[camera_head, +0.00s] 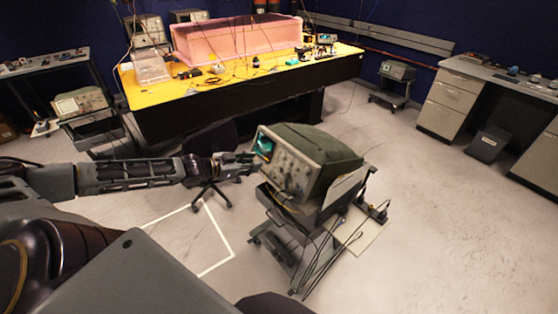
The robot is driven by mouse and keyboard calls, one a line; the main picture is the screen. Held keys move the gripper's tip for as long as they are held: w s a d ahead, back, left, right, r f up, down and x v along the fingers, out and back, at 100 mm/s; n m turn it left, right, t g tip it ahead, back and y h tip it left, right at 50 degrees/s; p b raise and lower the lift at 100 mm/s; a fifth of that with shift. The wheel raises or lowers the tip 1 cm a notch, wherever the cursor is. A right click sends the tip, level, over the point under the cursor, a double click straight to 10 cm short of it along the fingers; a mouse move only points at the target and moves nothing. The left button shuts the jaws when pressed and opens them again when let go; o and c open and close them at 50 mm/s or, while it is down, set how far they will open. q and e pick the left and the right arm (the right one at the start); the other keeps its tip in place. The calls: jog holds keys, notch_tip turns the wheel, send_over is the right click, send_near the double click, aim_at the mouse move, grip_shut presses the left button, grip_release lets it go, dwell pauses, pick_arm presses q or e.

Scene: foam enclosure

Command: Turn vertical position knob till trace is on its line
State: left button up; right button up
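An oscilloscope (312,160) with a green cover sits tilted on a wheeled cart (306,220) in the middle of the head view. Its small green-lit screen (265,146) is at the upper left of its front panel (287,167), which carries several knobs. The knobs and the trace are too small to tell apart. My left gripper (249,164) reaches in from the left and ends at or just in front of the panel, below the screen. I cannot tell whether it touches a knob or how far its fingers are apart. My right gripper is not in view.
A yellow bench (240,82) with a pink foam enclosure (235,37) stands behind. A dark stool (211,180) is behind my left arm. Cables hang at the cart's right side. Grey drawers (447,102) stand at the right. The floor at the lower right is clear.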

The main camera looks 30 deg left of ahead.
pick_arm(q)
jog(key=shift+x, duration=1.4)
dwell(0.4)
jog(key=shift+w+d+f+b, duration=0.2)
jog(key=shift+w+b, duration=0.2)
jog(key=shift+b, duration=0.2)
jog(key=b, duration=0.5)
send_near(283, 159)
jog(key=shift+x, duration=1.25)
jog(key=shift+x, duration=1.25)
jog(key=shift+x, duration=1.4)
grip_shut()
